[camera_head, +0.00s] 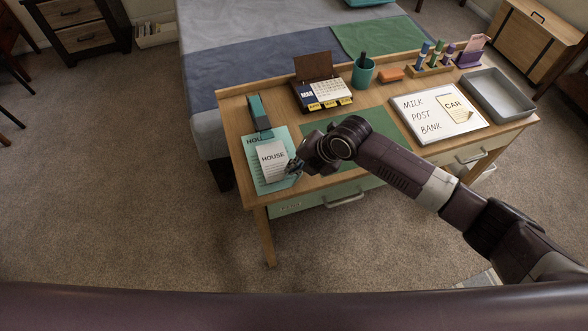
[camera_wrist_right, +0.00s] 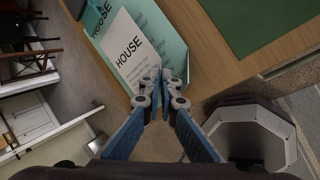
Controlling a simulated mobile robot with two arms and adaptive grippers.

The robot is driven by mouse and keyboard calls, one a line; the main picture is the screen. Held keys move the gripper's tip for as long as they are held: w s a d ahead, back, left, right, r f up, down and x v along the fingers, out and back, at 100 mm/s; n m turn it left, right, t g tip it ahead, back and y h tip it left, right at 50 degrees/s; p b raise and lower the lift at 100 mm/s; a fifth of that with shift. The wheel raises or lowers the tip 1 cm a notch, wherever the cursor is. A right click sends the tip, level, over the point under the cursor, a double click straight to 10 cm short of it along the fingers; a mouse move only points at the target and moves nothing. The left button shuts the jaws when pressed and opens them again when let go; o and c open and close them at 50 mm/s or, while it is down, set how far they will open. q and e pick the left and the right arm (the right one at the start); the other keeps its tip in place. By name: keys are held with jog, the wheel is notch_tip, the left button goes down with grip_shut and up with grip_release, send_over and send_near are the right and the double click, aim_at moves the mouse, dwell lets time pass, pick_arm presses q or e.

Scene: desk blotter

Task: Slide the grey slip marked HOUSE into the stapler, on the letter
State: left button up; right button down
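The grey slip marked HOUSE (camera_head: 272,156) lies over the teal letter (camera_head: 280,134) at the desk's left end, a little turned against it. The teal stapler (camera_head: 258,112) stands at the letter's far edge, beyond the slip and apart from it. My right gripper (camera_head: 294,167) is at the slip's near right edge. In the right wrist view its fingertips (camera_wrist_right: 160,82) come together at the near edge of the slip (camera_wrist_right: 128,45), with the letter (camera_wrist_right: 160,35) beneath; they look closed on it, though the contact is partly hidden. My left gripper is not in view.
A green blotter (camera_head: 388,124) lies right of the letter, partly under my right arm. A calendar (camera_head: 325,92), teal cup (camera_head: 363,74), orange block (camera_head: 391,75), whiteboard (camera_head: 425,112) and grey tray (camera_head: 505,97) stand farther along the desk.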

aim_at(284, 155)
jog(key=shift+w+a+f+b, duration=0.15)
jog(key=shift+w+a+b, duration=0.15)
jog(key=shift+w+b, duration=0.6)
jog(key=shift+w+a+f+b, duration=0.1)
jog(key=shift+w+a+b, duration=0.2)
jog(key=shift+w+b, duration=0.5)
jog(key=shift+w+a+f+b, duration=0.15)
jog(key=shift+w+a+b, duration=0.15)
jog(key=shift+w+b, duration=0.6)
jog(key=shift+w+p, duration=0.15)
jog(key=shift+p, duration=0.15)
jog(key=c, duration=2.1)
grip_release()
jog(key=shift+r, duration=0.1)
jog(key=v, duration=1.2)
